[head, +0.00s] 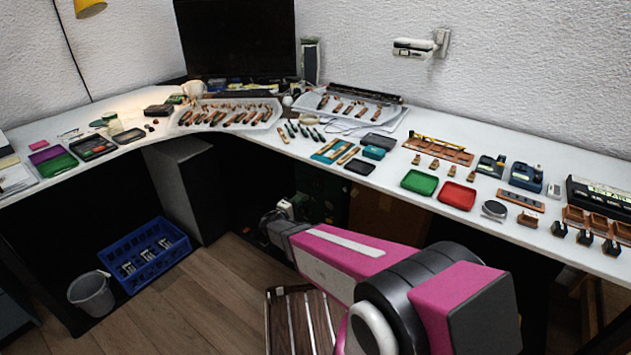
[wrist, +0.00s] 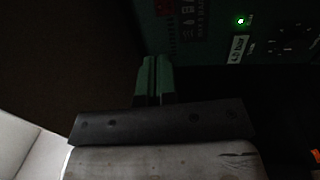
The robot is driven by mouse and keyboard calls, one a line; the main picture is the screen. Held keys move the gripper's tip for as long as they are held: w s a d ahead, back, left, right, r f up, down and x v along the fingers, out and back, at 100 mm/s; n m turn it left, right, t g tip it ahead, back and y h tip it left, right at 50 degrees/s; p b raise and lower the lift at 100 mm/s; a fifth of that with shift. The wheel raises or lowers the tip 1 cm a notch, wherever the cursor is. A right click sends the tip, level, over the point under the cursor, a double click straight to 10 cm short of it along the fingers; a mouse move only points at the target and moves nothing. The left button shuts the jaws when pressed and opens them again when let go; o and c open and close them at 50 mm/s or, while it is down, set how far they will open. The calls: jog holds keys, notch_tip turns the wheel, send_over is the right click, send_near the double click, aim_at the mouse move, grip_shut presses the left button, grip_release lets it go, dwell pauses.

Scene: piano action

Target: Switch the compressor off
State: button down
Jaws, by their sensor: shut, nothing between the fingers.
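The compressor (head: 318,188) is a dark green box in shadow under the table in the head view, partly hidden by my arm. The wrist view shows part of its dark green front (wrist: 213,50). A green light (wrist: 240,21) is lit there, with a white label reading 4.0 bar (wrist: 237,48) below it and a round dial or knob (wrist: 290,38) to the right. My gripper (wrist: 153,62) is shut and empty, its green fingers together in front of the lower left of the panel. I cannot tell whether they touch it. The power switch is not clearly visible.
The white table (head: 380,200) above holds trays and small parts. A brown box (head: 376,220) stands right of the compressor. A grey cabinet (head: 180,185), a blue crate (head: 150,262) and a grey bucket (head: 92,293) are to the left.

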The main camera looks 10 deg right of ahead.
aim_at(320, 178)
dwell(0.3)
jog(key=x, duration=1.4)
